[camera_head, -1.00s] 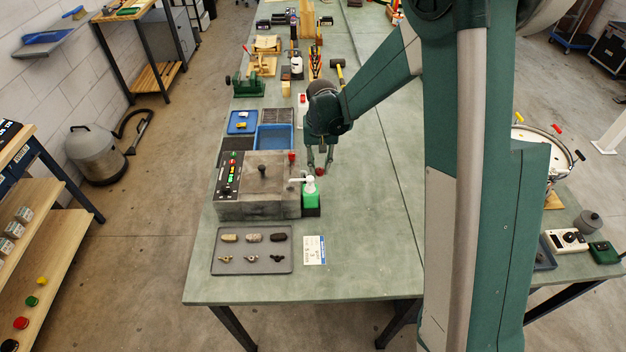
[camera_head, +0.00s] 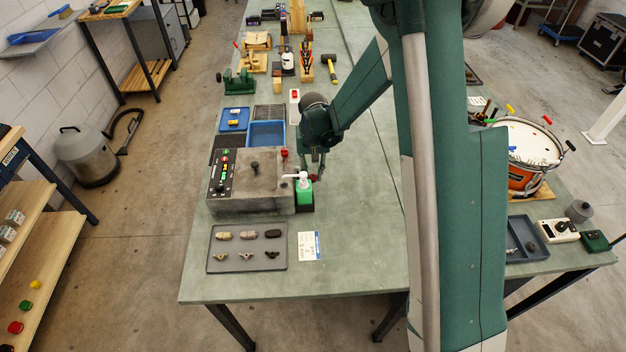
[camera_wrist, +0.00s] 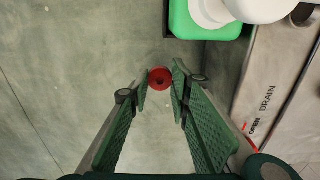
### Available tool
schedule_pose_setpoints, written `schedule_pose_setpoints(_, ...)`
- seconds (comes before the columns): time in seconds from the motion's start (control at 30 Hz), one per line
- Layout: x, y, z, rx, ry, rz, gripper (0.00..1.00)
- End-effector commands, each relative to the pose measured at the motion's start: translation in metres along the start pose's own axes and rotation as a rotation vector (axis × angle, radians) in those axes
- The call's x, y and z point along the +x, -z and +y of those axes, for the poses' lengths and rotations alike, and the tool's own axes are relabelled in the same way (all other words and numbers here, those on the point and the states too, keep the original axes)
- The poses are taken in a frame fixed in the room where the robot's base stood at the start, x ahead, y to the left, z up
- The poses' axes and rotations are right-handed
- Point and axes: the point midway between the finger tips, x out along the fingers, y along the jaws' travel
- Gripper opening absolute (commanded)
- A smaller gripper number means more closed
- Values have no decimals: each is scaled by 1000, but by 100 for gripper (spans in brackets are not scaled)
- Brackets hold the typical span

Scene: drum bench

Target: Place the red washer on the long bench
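The red washer (camera_wrist: 159,77) is a small red disc with a dark centre hole. It sits between the two fingertips of my gripper (camera_wrist: 161,80), which appear closed against its sides. In the head view the washer (camera_head: 315,177) is a small red spot at the tip of my gripper (camera_head: 316,170), right beside the green bottle. The long bench (camera_head: 350,235) has a grey-green top and lies beneath the washer. I cannot tell whether the washer touches the top.
A green bottle with a white pump top (camera_head: 304,191) and a grey control box (camera_head: 265,190) stand just left of my gripper. A grey tray of small parts (camera_head: 246,264) and a white card (camera_head: 308,246) lie nearer.

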Motion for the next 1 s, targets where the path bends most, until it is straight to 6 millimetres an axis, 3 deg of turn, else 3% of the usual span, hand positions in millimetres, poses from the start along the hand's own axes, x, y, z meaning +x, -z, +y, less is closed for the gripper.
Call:
schedule_pose_setpoints(0.33,30,0,0,0,0,0,16)
schedule_pose_setpoints(0.87,36,0,0,0,0,0,16)
schedule_pose_setpoints(0.9,35,0,0,0,0,0,26)
schedule_pose_setpoints(1.0,35,0,0,0,0,0,35)
